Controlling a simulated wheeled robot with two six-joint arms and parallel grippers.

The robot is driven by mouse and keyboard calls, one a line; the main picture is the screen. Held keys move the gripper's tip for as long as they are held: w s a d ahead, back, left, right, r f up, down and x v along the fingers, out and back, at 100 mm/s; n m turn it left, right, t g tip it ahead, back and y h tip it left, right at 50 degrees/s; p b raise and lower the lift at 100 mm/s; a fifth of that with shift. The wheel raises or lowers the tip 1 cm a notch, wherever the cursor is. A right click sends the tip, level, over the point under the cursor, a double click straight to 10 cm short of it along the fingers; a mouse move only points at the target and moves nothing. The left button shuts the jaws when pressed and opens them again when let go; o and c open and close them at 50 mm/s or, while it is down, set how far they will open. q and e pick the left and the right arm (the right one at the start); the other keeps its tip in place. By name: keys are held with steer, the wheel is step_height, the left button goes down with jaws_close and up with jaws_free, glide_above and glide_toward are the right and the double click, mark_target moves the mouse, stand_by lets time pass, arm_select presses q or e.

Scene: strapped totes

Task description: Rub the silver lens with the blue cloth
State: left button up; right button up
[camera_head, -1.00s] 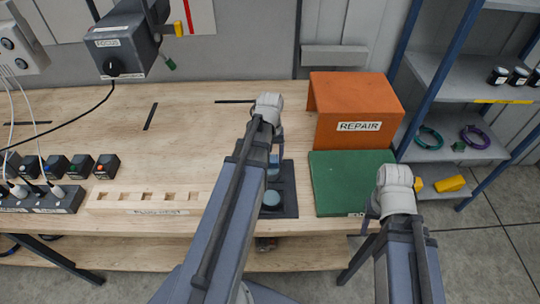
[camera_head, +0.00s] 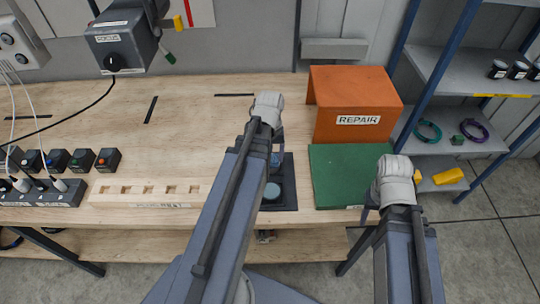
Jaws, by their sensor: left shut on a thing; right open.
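A dark tray (camera_head: 288,188) lies near the table's front edge, partly behind my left arm. A round grey-blue lens (camera_head: 272,191) sits on its near part; I cannot tell for sure that it is the silver one. My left gripper (camera_head: 277,147) is over the tray's far part, mostly hidden by its own wrist. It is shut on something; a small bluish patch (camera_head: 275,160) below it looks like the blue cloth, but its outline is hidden. My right gripper (camera_head: 370,212) is open and apart from the tray, by the green mat's front right corner, its fingers mostly hidden.
A green mat (camera_head: 345,175) lies right of the tray, with an orange REPAIR box (camera_head: 350,85) behind it. A wooden rack with slots (camera_head: 130,192) and several small black blocks (camera_head: 106,160) are at left. A FOCUS box (camera_head: 118,45) hangs above. The table's middle left is clear.

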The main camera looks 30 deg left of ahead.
arm_select(q)
steer(key=shift+r+p, duration=2.1)
steer(key=shift+r, duration=0.3)
step_height(320, 180, up, 3)
steer(key=p, duration=0.3)
steer(key=shift+r, duration=0.1)
